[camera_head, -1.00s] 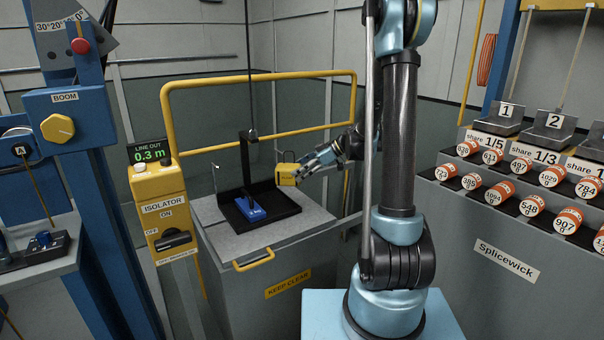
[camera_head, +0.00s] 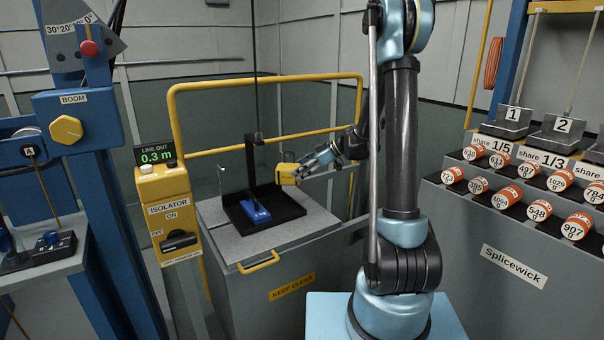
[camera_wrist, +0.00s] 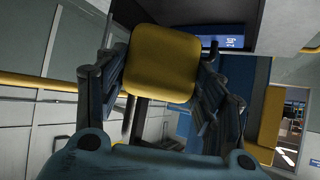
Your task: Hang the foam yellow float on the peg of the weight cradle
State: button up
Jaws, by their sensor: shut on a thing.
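My gripper (camera_head: 304,170) is shut on the yellow float (camera_head: 286,174), a small rounded block. It holds the float in the air near the right back of a black tray (camera_head: 290,216), apart from it. In the wrist view the float (camera_wrist: 160,64) sits between both fingers. The black tray, apparently the weight cradle, has a dark upright post (camera_head: 252,165) at its back. A blue labelled block (camera_head: 255,211) lies in it.
A yellow rail (camera_head: 265,80) runs behind the grey cabinet (camera_head: 285,262). A line (camera_head: 256,60) hangs down by the post. The yellow isolator box (camera_head: 168,210) stands left. Racks of orange-and-white cylinders (camera_head: 540,210) stand right.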

jog(key=shift+w+a, duration=0.5)
jog(key=shift+w, duration=0.2)
jog(key=shift+w+a+f, duration=0.3)
jog(key=shift+w+f, duration=0.15)
jog(key=shift+f, duration=0.1)
dwell(0.3)
jog(key=o, duration=1.1)
jog(key=shift+o, duration=0.2)
